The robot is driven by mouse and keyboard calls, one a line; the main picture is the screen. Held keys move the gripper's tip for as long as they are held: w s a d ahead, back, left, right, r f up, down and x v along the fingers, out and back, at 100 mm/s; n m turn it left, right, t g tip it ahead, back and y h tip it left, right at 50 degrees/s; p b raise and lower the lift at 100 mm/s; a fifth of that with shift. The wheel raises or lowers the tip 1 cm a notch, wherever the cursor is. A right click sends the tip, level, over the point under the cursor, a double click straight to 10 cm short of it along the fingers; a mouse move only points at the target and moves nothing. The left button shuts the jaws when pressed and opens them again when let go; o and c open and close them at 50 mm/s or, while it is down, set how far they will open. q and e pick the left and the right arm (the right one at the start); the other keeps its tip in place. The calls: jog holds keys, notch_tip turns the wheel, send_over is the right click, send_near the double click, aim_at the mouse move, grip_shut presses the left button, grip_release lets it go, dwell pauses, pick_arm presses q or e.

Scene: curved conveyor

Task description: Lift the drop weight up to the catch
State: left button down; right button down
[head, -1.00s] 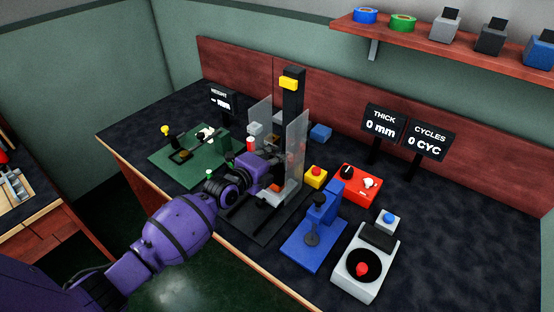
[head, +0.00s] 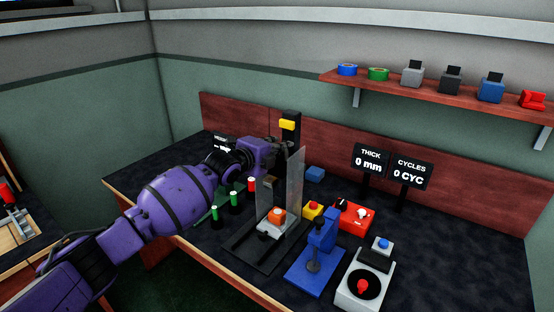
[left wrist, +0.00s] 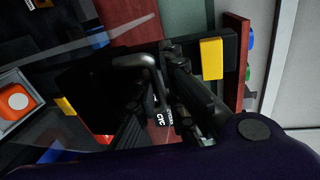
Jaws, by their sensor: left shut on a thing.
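The drop tester's dark upright post shows in the head view with the yellow catch (head: 288,125) near its top. The catch also shows in the left wrist view (left wrist: 211,58). My left gripper (head: 283,150) is beside the post, just below the catch. In the left wrist view, my left gripper (left wrist: 160,90) is shut around a dark handle (left wrist: 142,62), which seems to belong to the black drop weight (left wrist: 92,88). The weight is mostly hidden in the head view by my gripper and the clear guard. My right gripper is not in view.
An orange piece (head: 277,215) sits on the tester's base, between clear guard panels (head: 292,190).

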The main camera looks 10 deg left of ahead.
pick_arm(q)
jog(key=shift+w+r, duration=0.1)
jog(key=shift+r, duration=0.8)
jog(key=c, duration=1.8)
grip_release()
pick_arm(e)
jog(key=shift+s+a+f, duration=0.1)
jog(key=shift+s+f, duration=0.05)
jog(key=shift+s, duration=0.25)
pick_arm(q)
jog(key=shift+s+a, duration=0.15)
jog(key=shift+s, duration=0.15)
jog(key=v, duration=1.1)
jog(key=shift+s+f, duration=0.25)
